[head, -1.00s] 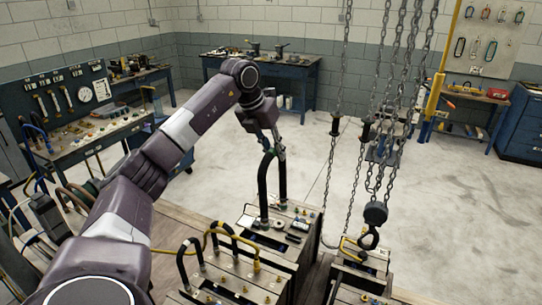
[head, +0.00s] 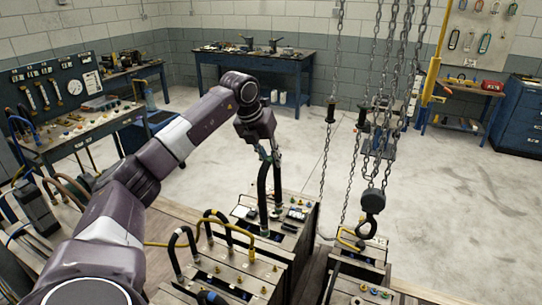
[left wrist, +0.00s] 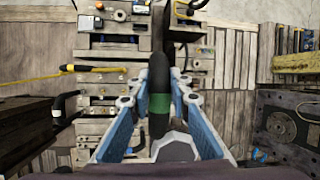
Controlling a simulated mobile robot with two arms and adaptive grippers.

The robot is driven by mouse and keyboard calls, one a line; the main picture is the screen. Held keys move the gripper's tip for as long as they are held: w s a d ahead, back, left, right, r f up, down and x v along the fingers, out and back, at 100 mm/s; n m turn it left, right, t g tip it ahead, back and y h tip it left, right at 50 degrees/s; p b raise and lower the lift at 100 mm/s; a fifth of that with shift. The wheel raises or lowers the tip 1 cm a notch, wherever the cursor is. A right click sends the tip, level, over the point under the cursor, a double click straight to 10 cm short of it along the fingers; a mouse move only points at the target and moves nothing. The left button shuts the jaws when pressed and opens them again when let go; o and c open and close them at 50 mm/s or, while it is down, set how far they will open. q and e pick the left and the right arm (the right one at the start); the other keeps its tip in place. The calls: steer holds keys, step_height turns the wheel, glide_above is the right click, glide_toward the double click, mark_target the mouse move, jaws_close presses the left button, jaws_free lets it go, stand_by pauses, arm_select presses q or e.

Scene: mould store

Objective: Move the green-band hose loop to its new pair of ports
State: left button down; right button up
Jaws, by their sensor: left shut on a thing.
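The green-band hose loop (head: 262,195) is a black hose hanging as an upside-down U, its two legs pointing down at the top of the rear mould block (head: 300,228). My left gripper (head: 270,153) is shut on its upper part. In the left wrist view, the hose's green band (left wrist: 158,104) lies between the blue fingers of my left gripper (left wrist: 152,90). The leg ends are at the block's top face; I cannot tell whether they sit in ports or hang just above them. My right gripper is not in view.
A nearer mould block (head: 222,275) carries other black hose loops (head: 180,250) and a yellow hose (head: 235,230) close to my held loop. A chain hook (head: 372,201) hangs over another block (head: 357,262) on the right. Open floor (head: 440,190) lies beyond.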

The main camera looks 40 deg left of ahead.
arm_select(q)
step_height(320, 180, down, 31)
steer(key=b, duration=1.9)
steer(key=shift+a+r, duration=0.1)
steer(key=shift+a, duration=0.55)
stand_by(0.5)
steer(key=shift+s+f+b, duration=0.1)
steer(key=shift+f+b, duration=0.2)
steer(key=shift+f, duration=0.65)
stand_by(0.7)
steer(key=shift+f, duration=0.55)
stand_by(1.5)
